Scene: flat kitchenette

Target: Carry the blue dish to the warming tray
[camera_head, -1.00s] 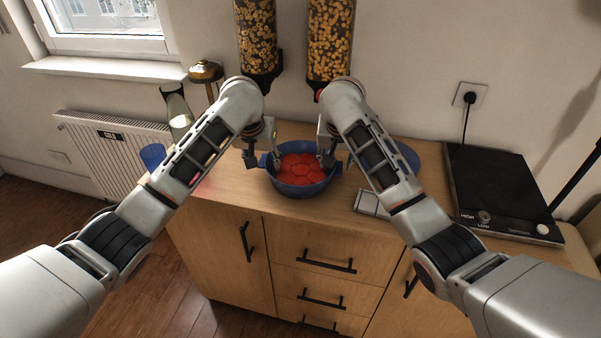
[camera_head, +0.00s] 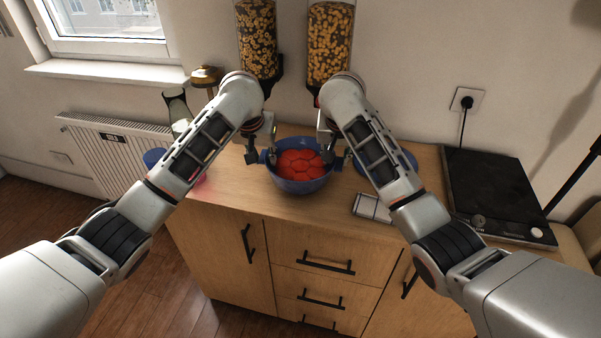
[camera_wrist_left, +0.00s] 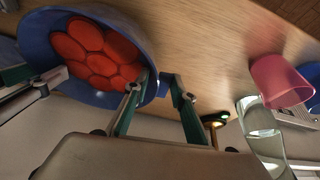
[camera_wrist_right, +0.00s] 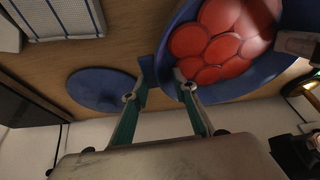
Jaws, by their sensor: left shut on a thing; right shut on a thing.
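The blue dish (camera_head: 300,187), full of round red pieces, is between my two grippers over the middle of the wooden counter. It looks level and slightly raised. My left gripper (camera_head: 262,157) is shut on its left handle, and the left wrist view shows its fingers (camera_wrist_left: 160,92) at the dish's rim. My right gripper (camera_head: 333,156) is shut on the opposite handle, as its fingers (camera_wrist_right: 158,90) show in the right wrist view. The warming tray (camera_head: 490,190), a flat black plate with a knob marked for heat, lies at the counter's right, its top clear.
A gridded white object (camera_head: 372,207) and a blue plate (camera_head: 405,157) lie between dish and tray. A pink cup (camera_wrist_left: 280,82) and a glass vessel (camera_wrist_left: 260,130) stand left. Cereal dispensers (camera_head: 329,45) hang behind. A cord (camera_head: 463,127) runs from the tray to the wall socket.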

